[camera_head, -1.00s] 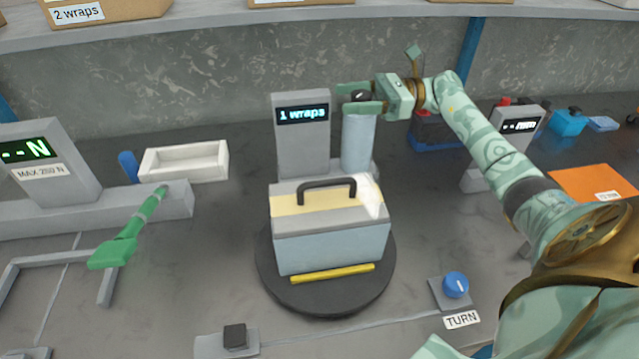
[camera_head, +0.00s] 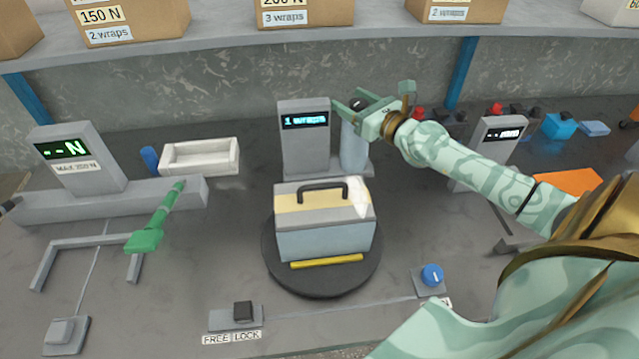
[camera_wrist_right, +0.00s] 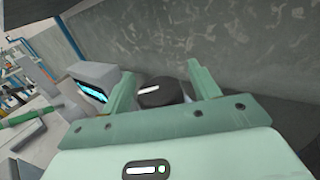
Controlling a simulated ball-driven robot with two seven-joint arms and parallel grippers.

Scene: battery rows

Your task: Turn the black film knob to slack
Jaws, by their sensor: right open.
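The black film knob (camera_head: 357,103) sits on top of the pale blue film roll (camera_head: 354,148), beside the grey display post reading "1 wraps" (camera_head: 305,137). My right gripper (camera_head: 352,108) is open at the top of the roll, with its fingers on either side of the knob. In the right wrist view the knob (camera_wrist_right: 160,93) shows a white line on its top and lies between the two spread fingers (camera_wrist_right: 165,88). Gaps show beside it, and I cannot tell whether either finger touches it.
A battery-like box with a black handle (camera_head: 325,220) stands on the round dark turntable (camera_head: 290,283). A blue TURN knob (camera_head: 432,275) is at the front right. A white tray (camera_head: 232,160) and a green-handled tool (camera_head: 155,222) lie left. Boxes line the shelf behind.

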